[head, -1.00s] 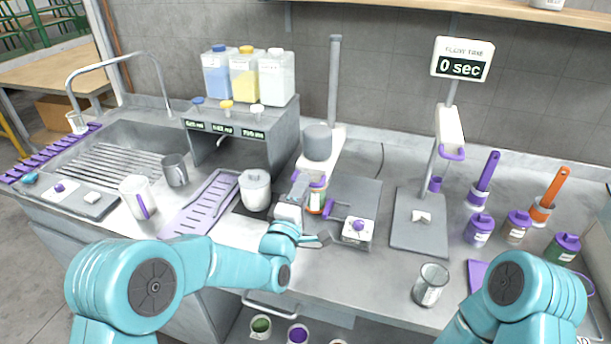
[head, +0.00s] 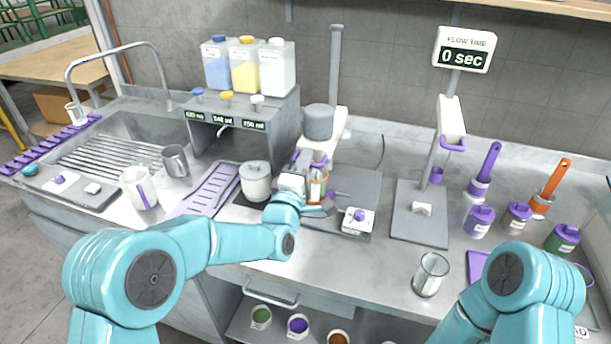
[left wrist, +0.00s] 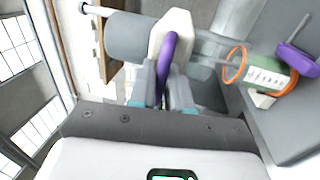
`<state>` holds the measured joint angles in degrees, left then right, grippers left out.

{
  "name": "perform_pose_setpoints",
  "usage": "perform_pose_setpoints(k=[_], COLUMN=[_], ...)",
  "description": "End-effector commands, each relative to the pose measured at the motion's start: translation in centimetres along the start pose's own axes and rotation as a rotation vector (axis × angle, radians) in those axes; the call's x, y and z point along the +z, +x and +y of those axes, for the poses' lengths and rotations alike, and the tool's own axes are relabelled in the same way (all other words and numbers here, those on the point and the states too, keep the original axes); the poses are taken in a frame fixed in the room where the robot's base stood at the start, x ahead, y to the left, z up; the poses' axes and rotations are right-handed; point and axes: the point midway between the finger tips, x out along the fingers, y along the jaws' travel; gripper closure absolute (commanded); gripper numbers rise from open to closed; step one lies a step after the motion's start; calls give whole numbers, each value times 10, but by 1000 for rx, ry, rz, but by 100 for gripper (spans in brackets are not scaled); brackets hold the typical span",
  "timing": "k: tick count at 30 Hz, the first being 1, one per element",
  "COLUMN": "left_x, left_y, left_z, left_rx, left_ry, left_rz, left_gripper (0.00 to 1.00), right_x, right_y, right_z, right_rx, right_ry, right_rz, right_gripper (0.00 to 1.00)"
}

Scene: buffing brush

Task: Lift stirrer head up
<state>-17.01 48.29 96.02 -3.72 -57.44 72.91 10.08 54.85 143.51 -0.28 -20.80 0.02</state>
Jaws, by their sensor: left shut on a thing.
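The stirrer head is a grey cylinder (head: 318,122) on a white body, carried on a tall grey post (head: 334,70) at the back of the bench. It also shows in the left wrist view (left wrist: 135,38), with its purple handle (left wrist: 168,58). My left gripper (head: 304,168) is shut on this handle, at the front of the head. In the left wrist view the two fingers (left wrist: 164,90) lie on both sides of the handle. A cup with an orange rim (head: 317,188) stands below the head, partly hidden by my gripper. My right gripper is out of view.
A lidded white pot (head: 255,182) stands close to the left of my gripper. A control box with a purple knob (head: 358,221) is on the right. A flow-time stand (head: 420,215) is further right.

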Motion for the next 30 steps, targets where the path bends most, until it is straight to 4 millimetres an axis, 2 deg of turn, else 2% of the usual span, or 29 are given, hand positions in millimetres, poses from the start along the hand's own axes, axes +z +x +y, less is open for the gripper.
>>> perform_pose_setpoints(k=[1,6,10,21,22,23,30], left_x=[0,0,0,0,0,0,0], left_y=[2,9,12,14,14,14,14], left_z=[15,58,78,87,87,87,85], left_rx=[14,11,7,10,11,12,7], left_ry=[1,0,1,1,1,1,1], left_rz=[-1,0,-1,-2,-2,-1,-1], left_gripper=[100,100,100,100,76,68,68], right_x=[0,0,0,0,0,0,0], right_y=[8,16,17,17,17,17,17], right_z=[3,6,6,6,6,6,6], right_rx=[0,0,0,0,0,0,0], right_ry=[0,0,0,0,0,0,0], right_rz=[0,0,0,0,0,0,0], right_gripper=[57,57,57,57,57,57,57])
